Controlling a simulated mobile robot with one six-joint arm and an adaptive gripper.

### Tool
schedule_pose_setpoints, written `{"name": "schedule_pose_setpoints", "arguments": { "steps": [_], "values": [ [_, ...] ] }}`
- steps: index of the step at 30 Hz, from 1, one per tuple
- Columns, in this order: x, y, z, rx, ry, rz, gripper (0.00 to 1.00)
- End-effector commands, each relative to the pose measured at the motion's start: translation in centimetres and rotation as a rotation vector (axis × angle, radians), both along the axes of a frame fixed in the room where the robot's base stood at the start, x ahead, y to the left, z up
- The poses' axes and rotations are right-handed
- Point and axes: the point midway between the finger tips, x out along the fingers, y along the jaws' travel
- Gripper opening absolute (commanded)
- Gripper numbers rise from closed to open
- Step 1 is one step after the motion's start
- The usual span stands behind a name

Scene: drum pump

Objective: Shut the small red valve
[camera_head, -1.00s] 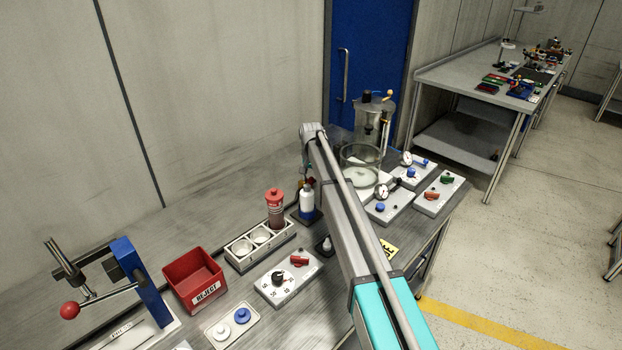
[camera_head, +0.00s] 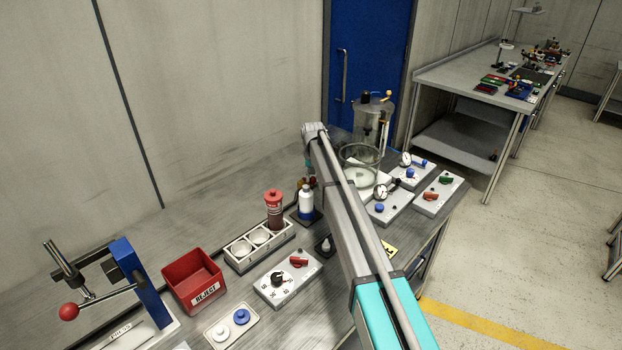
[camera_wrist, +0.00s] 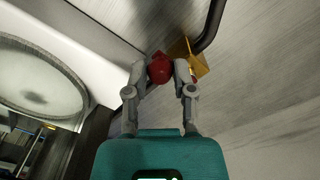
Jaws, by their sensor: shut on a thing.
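The small red valve (camera_wrist: 159,69) is a red knob in the wrist view, next to a brass-coloured fitting (camera_wrist: 190,58). My gripper (camera_wrist: 160,72) has its two grey fingers on either side of the red knob and is shut on it. In the head view my arm reaches over the bench and hides the gripper; a small bit of brass and red (camera_head: 312,183) shows just left of the arm, beside the white bottle. I cannot tell the valve's exact turn angle.
A dark hose (camera_wrist: 210,25) curves away from the fitting. A glass vessel (camera_head: 360,165) and gauge panels stand right of my arm. A red reject bin (camera_head: 193,279) is further left.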

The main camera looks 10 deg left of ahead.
Motion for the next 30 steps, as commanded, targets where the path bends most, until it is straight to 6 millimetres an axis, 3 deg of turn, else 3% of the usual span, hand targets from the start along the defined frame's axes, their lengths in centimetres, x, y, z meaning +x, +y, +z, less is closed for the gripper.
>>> {"name": "schedule_pose_setpoints", "arguments": {
  "steps": [11, 12, 17, 30],
  "values": [
    [0.14, -0.16, 0.0, -0.001, -0.001, 0.026, 0.0],
    [0.14, -0.16, 0.0, -0.001, -0.001, 0.026, 0.37],
    [0.14, -0.14, 0.0, -0.001, -0.001, 0.026, 0.66],
    [0.08, -0.07, 0.0, 0.0, 0.0, 0.022, 0.66]
  ]
}}
